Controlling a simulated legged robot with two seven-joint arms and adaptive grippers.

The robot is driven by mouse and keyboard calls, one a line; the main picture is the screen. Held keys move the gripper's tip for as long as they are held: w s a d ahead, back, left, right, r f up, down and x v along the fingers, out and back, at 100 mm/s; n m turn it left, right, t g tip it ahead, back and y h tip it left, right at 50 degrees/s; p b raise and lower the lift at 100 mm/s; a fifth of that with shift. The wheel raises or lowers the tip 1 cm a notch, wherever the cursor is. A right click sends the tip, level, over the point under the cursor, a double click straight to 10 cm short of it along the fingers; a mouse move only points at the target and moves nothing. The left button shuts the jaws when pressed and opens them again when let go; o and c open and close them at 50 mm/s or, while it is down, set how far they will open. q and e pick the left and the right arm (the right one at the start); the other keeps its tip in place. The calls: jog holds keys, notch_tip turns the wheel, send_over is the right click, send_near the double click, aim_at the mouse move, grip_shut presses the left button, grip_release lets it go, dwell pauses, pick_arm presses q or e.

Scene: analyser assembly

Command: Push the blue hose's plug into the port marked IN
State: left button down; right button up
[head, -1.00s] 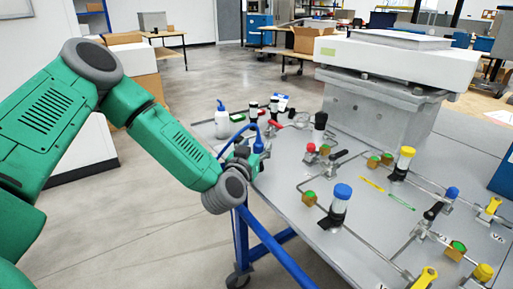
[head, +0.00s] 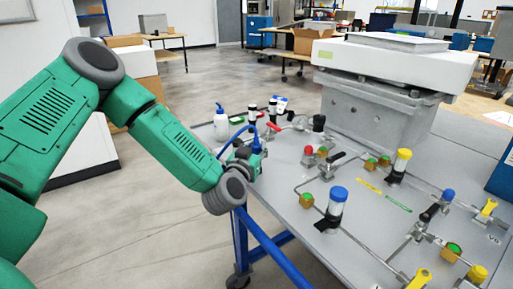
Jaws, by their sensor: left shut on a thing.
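My left gripper (head: 252,158) is at the left edge of the grey table, at the end of my green arm. It is shut on what looks like the blue hose's plug (head: 257,144), a small upright blue piece. The blue hose (head: 235,136) curves up and over beside the gripper. The fingertips are small and partly hidden by the wrist. I cannot make out the port marked IN or any such lettering. My right gripper is not in view.
The table (head: 285,205) carries thin pipes, valves and a blue-capped cylinder (head: 333,207). A yellow-capped cylinder (head: 399,165) stands farther right. A white bottle (head: 220,122) stands behind the gripper. A large grey block (head: 375,112) with a white top fills the back.

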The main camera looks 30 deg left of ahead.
pick_arm(q)
jog(key=shift+r+p, duration=0.3)
jog(key=shift+r, duration=0.3)
jog(key=shift+r+p, duration=0.75)
jog(key=shift+p, duration=0.05)
jog(key=shift+r+p, duration=0.55)
jog(key=shift+r, duration=0.1)
jog(key=shift+w+a+r, duration=0.15)
jog(key=shift+a+r, duration=0.1)
jog(key=shift+a, duration=0.05)
jog(key=w+a, duration=0.1)
jog(key=a, duration=0.2)
jog(key=w+a, duration=0.2)
jog(key=a, duration=0.1)
jog(key=w+a, duration=0.2)
jog(key=a, duration=0.2)
jog(key=shift+w+a+f+p, duration=0.1)
jog(key=shift+f+p, duration=0.15)
jog(key=shift+p, duration=0.15)
jog(key=shift+w+a+f+b, duration=0.3)
jog(key=shift+a+f+b, duration=0.05)
jog(key=shift+a, duration=0.2)
